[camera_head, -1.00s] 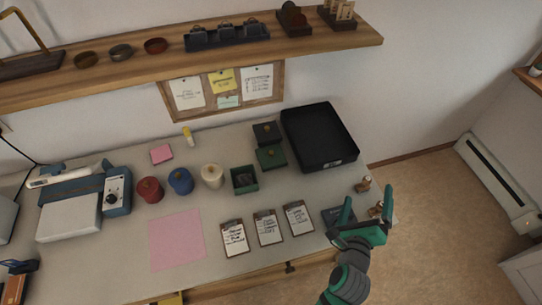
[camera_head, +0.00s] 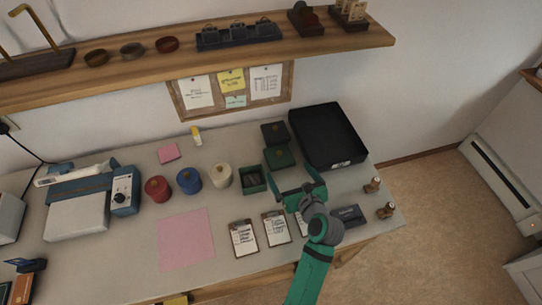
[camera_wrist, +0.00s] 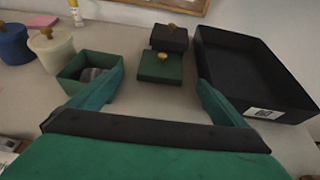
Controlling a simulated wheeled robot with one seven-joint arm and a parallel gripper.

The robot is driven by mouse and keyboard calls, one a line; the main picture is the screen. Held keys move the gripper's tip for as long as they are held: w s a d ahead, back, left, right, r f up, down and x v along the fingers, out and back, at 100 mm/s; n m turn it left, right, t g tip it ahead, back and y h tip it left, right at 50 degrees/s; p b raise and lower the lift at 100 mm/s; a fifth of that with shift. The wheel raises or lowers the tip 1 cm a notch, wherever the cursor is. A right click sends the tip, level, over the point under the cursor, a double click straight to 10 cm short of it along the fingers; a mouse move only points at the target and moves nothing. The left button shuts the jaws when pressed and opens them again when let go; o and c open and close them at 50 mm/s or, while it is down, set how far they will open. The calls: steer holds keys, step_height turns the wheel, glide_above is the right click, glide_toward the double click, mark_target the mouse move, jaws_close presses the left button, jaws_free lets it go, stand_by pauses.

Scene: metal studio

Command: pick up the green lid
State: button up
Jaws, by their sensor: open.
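The green lid (camera_head: 278,158) is a flat dark green square with a small brass knob. It lies on the table in front of a black lidded box, and it also shows in the wrist view (camera_wrist: 160,68). An open green box (camera_head: 252,180) with something dark inside stands to its left, and it also shows in the wrist view (camera_wrist: 90,70). My gripper (camera_head: 297,179) is open and empty, just in front of the lid and apart from it. In the wrist view its two fingers (camera_wrist: 158,92) are spread, with the lid beyond them and between them.
A large black tray (camera_head: 327,163) stands right of the lid, close to my right finger. A black box with a brass knob (camera_head: 274,133) is behind the lid. White (camera_head: 221,175), blue and red round pots stand at left. Clipboards (camera_head: 244,238) lie in front.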

mark_target(280, 156)
steer(key=x, duration=1)
steer(key=shift+w, duration=0.2)
steer(key=shift+d, duration=0.1)
steer(key=c, duration=1.2)
